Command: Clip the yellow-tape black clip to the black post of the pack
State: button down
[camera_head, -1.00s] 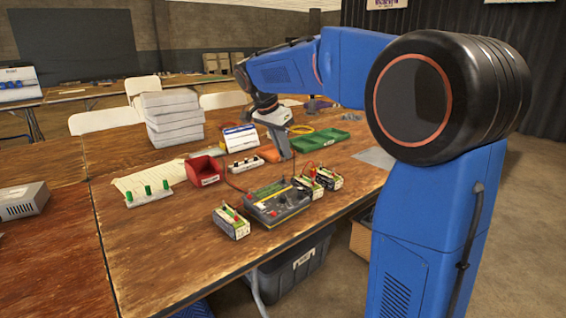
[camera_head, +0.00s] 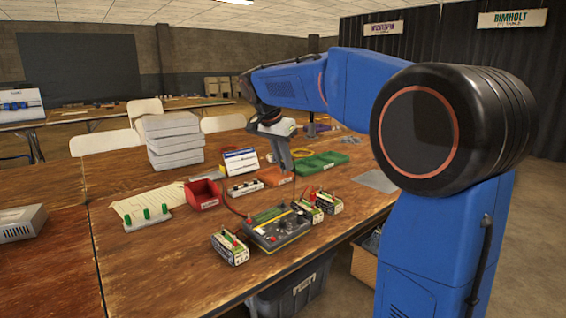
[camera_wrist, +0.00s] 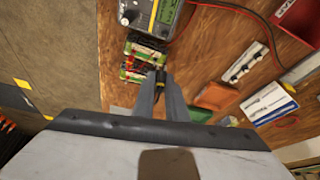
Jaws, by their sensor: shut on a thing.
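My gripper (camera_head: 289,170) is above the table, behind the charger (camera_head: 275,232). In the wrist view, its two grey fingers (camera_wrist: 161,78) are shut on a small dark clip (camera_wrist: 160,74) with a yellow mark. The fingers largely hide the clip. A thin dark lead seems to hang below the gripper. One pack (camera_head: 230,248) stands left of the charger. Two more packs, a nearer one (camera_head: 308,210) and one farther right (camera_head: 329,203), stand on its right. In the wrist view these two packs appear beside the fingertips; I cannot tell the height gap or make out their black posts.
A red lead (camera_head: 229,208) runs from the charger past a red bin (camera_head: 204,195). A white strip (camera_head: 244,188), an orange tray (camera_head: 274,177) and a green tray (camera_head: 320,163) lie farther back. A rack with green pegs (camera_head: 147,219) stands at left. Bare tabletop lies front left.

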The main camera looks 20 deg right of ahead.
jog(key=w+d+f+n+t+y, duration=0.1)
jog(key=d+n+y, duration=0.1)
jog(key=n, duration=0.6)
jog(key=w+d+f+n+t+y, duration=0.1)
jog(key=d+f+n+y, duration=0.1)
jog(key=d+n, duration=0.3)
jog(key=shift+d+f+n+t+y, duration=0.25)
jog(key=shift+n+y, duration=0.45)
jog(key=shift+n, duration=1.2)
jog(key=shift+f, duration=0.2)
jog(key=shift+f, duration=3.3)
jog(key=shift+f, duration=0.25)
jog(key=c, duration=1.7)
grip_release()
